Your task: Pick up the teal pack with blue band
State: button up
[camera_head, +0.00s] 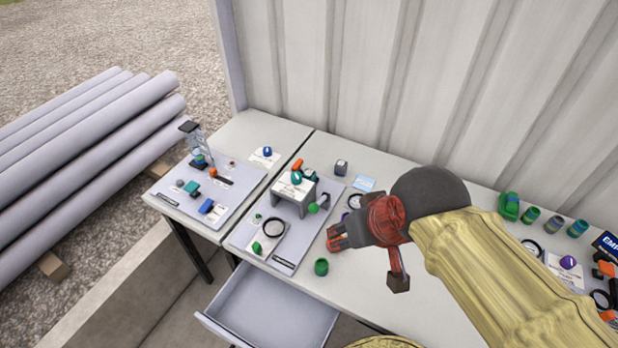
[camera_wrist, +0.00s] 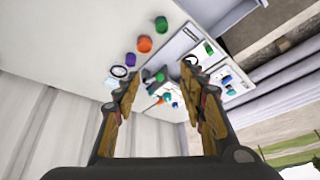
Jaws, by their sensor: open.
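Several small banded cylinders stand at the right of the bench in the head view. The rightmost one (camera_head: 578,228) looks teal with a blue band, but it is too small to be sure it is the pack. A small teal block (camera_head: 191,187) lies on the left board, with a blue block (camera_head: 207,207) beside it. My gripper (camera_head: 366,262) is over the middle of the bench, left of the banded cylinders. In the wrist view its fingers (camera_wrist: 160,80) are spread, with nothing held between them. My arm hides part of the bench.
A grey board (camera_head: 283,262) with a raised stand (camera_head: 290,192) is left of my gripper. A green cup (camera_head: 321,267) stands near the front edge. An open drawer (camera_head: 270,308) juts out below. A corrugated wall (camera_head: 420,90) closes the back. Pipes (camera_head: 90,150) lie far left.

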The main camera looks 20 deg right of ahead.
jog(key=shift+o, duration=1.1)
jog(key=w+a+m+g+y+p, duration=0.1)
jog(key=w+a+m+y+p, duration=0.1)
jog(key=w, duration=0.3)
jog(key=w+a+f+m+g+y+p, duration=0.1)
jog(key=w+m+y+p, duration=0.1)
jog(key=w, duration=0.3)
jog(key=shift+w+a+m+g, duration=0.3)
jog(key=shift+a+m+g, duration=0.1)
jog(key=shift+m, duration=0.5)
jog(key=w+f+m+y+p, duration=0.35)
jog(key=w+m, duration=0.25)
jog(key=w, duration=0.5)
jog(key=m+t+y+p, duration=0.2)
jog(key=m+t+p, duration=0.45)
jog(key=m, duration=0.85)
send_near(312, 174)
jog(key=shift+w+a+t+h+b, duration=0.25)
jog(key=shift+w+a+b, duration=0.05)
jog(key=shift+a+b, duration=0.1)
jog(key=shift+w+f, duration=0.15)
jog(key=shift+f, duration=0.05)
jog(key=x, duration=0.6)
jog(key=shift+a+f+b, duration=0.25)
jog(key=shift+a+b, duration=0.05)
jog(key=shift+b, duration=0.05)
jog(key=shift+w+a+f, duration=0.1)
jog(key=shift+w+a, duration=0.15)
jog(key=shift+c, duration=0.8)
